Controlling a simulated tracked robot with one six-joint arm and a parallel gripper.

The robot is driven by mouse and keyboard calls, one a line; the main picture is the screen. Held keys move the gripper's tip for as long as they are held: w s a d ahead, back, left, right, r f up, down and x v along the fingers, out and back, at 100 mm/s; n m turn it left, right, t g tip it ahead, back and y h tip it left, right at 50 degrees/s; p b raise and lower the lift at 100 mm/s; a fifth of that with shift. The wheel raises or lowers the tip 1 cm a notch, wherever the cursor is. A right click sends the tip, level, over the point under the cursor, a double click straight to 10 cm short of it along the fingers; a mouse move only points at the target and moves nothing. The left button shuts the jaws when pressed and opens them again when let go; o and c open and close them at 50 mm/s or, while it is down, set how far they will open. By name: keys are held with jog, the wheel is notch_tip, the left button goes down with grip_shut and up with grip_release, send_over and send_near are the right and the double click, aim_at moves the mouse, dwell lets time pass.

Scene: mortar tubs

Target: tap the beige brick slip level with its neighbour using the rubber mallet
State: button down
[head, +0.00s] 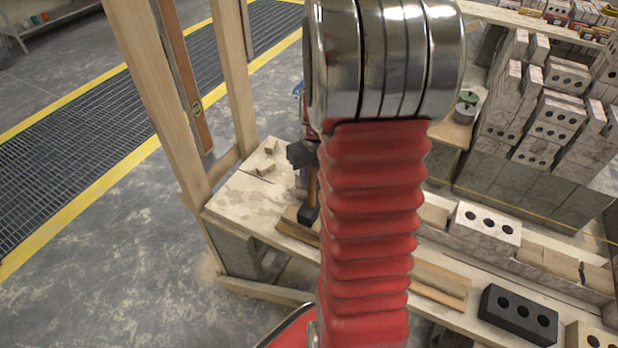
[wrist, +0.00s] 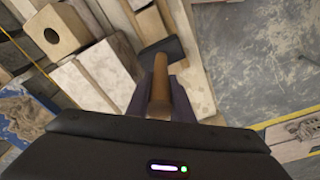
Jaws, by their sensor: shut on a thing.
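My gripper (wrist: 161,100) is shut on the brown wooden handle of the rubber mallet (wrist: 160,82) in the wrist view. The mallet's black head (wrist: 162,49) is at the far end of the handle, over pale boards and slips. In the head view the mallet (head: 308,214) shows beside my red arm, which hides much of my gripper (head: 301,156). Beige slip-like pieces (head: 547,262) lie in a row on the bench right of my arm. More pale pieces (wrist: 84,84) show left of the mallet in the wrist view. I cannot tell which is the task's slip or its level.
A white three-hole brick (head: 487,229) and a black three-hole brick (head: 518,314) are on the bench right of my arm. Grey blocks (head: 548,128) are stacked behind. Wooden posts (head: 150,95) rise at the left. Open floor (head: 110,270) lies left of the bench.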

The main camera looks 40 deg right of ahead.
notch_tip(320, 180, down, 4)
jog(key=shift+r, duration=0.2)
notch_tip(320, 180, up, 4)
jog(key=shift+r, duration=0.15)
jog(key=shift+f, duration=0.4)
dwell(0.3)
